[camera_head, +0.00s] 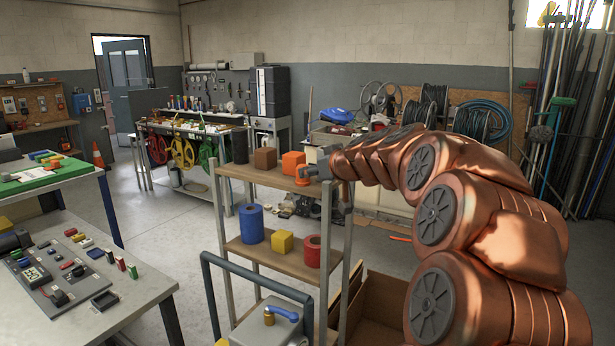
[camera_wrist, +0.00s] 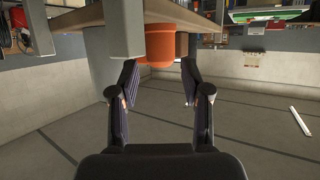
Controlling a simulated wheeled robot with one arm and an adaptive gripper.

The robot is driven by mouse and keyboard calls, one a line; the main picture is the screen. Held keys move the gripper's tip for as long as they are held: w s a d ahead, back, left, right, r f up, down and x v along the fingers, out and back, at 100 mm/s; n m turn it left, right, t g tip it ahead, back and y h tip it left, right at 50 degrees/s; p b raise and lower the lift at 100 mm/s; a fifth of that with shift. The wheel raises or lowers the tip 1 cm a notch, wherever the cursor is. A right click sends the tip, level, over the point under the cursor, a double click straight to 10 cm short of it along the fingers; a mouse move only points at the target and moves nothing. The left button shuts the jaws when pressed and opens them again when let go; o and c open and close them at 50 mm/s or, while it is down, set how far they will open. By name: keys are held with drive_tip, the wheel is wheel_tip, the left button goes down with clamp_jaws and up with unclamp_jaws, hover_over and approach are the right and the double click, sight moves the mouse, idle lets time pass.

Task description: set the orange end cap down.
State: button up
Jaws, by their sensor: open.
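The orange end cap (camera_head: 292,161) stands on the top board of a small shelf rack in the head view. In the wrist view, the picture seems upside down, and the orange end cap (camera_wrist: 160,45) rests against the shelf board (camera_wrist: 175,13). My gripper (camera_wrist: 160,76) is open there, its fingers spread apart. The cap lies just ahead of the fingertips, with a gap visible on both sides. A grey post hides part of the cap.
A brown block (camera_head: 265,158) and a black cylinder (camera_head: 240,149) stand left of the cap on the same board. The lower board holds a blue roll (camera_head: 251,224), a yellow cube (camera_head: 282,242) and a red roll (camera_head: 312,251). Rack posts (camera_head: 326,240) stand near my gripper.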

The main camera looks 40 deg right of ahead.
drive_tip(key=shift+b+v, duration=0.5)
drive_tip(key=shift+v, duration=2.4)
